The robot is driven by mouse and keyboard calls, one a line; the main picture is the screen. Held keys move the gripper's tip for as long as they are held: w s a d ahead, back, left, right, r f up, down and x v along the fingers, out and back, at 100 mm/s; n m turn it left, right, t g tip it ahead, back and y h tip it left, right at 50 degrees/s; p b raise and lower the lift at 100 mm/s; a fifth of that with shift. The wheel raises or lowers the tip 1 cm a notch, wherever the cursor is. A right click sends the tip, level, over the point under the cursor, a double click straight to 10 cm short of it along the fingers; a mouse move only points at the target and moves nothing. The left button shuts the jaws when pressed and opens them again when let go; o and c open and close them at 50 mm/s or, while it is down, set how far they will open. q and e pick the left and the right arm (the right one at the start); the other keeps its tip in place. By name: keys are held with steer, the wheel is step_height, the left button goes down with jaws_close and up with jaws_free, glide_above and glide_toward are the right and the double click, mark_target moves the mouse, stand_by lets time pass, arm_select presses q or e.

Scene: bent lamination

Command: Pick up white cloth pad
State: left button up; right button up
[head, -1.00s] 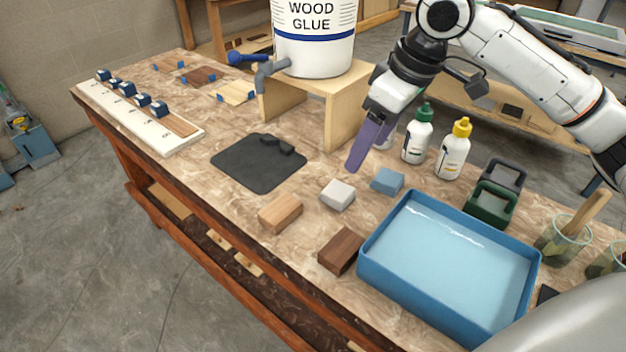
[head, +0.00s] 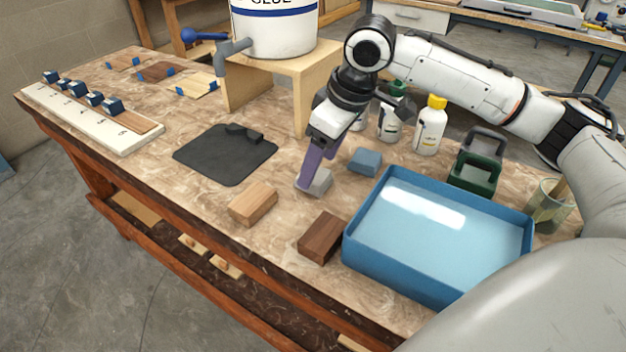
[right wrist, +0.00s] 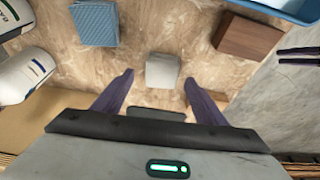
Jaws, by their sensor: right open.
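The white cloth pad (head: 320,182) is a small pale block on the worktable, partly hidden behind my right gripper in the head view. In the right wrist view the white cloth pad (right wrist: 162,71) lies just beyond the fingertips, roughly centred between them. My right gripper (head: 306,184) points down at the pad, and in the wrist view its two purple fingers (right wrist: 160,78) are spread apart with nothing between them. I cannot tell from the head view whether a finger touches the pad.
A blue pad (head: 366,162), a light wood block (head: 253,203) and a dark wood block (head: 321,238) lie around the pad. A blue tray (head: 437,285) stands to the right. Bottles (head: 430,128) and a wooden stand (head: 310,95) are behind; a black mat (head: 215,160) lies left.

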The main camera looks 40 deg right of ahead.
steer(key=x, duration=0.3)
steer(key=shift+a, duration=0.1)
steer(key=shift+c, duration=0.2)
steer(key=c, duration=1.1)
steer(key=shift+r, duration=0.1)
step_height(320, 180, up, 10)
steer(key=shift+p, duration=0.85)
